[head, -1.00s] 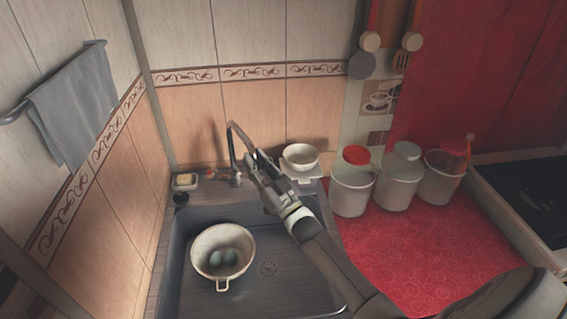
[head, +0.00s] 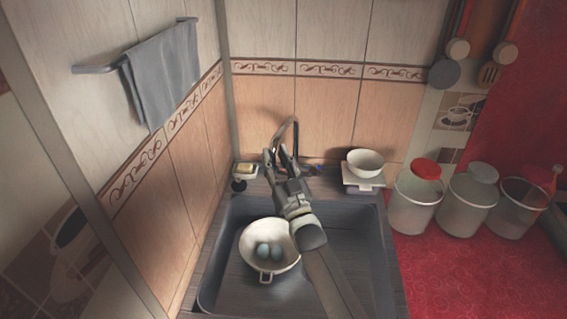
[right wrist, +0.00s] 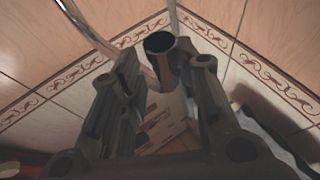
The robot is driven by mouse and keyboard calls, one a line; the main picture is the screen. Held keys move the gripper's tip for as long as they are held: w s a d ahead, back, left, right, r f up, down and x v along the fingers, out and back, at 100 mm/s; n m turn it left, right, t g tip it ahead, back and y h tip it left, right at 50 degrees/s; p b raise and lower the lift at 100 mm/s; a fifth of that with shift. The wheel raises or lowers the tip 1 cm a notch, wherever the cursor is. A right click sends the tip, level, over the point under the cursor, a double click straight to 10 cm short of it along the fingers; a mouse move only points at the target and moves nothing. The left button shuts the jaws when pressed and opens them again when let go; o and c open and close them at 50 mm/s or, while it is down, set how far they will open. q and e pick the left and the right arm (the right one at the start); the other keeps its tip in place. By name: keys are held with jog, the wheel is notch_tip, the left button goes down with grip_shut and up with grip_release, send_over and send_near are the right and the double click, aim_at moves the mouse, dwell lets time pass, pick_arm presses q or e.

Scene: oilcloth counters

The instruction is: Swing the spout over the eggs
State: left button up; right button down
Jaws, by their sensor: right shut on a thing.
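The metal spout (head: 291,122) arches up behind the sink and curves down to the left. My right gripper (head: 279,153) is shut on its outer end, and its fingers partly hide it. In the right wrist view the spout's round dark-mouthed end (right wrist: 160,42) shows between the two fingers (right wrist: 158,75). My right forearm covers the colander's right edge. My left gripper is not in view.
The dark sink (head: 225,285) has free room around the colander. A soap dish (head: 245,171) stands at its back left corner. A white bowl on a scale (head: 364,170) stands at the back right, and several lidded jars (head: 417,200) stand further right on red oilcloth.

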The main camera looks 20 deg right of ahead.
jog(key=shift+w+r, duration=0.15)
jog(key=shift+r, duration=0.25)
jog(key=c, duration=1.4)
grip_release()
jog(key=shift+o, duration=0.5)
jog(key=shift+w+f, duration=0.2)
jog(key=shift+f, duration=0.15)
jog(key=v, duration=1.2)
jog(key=shift+c, duration=0.3)
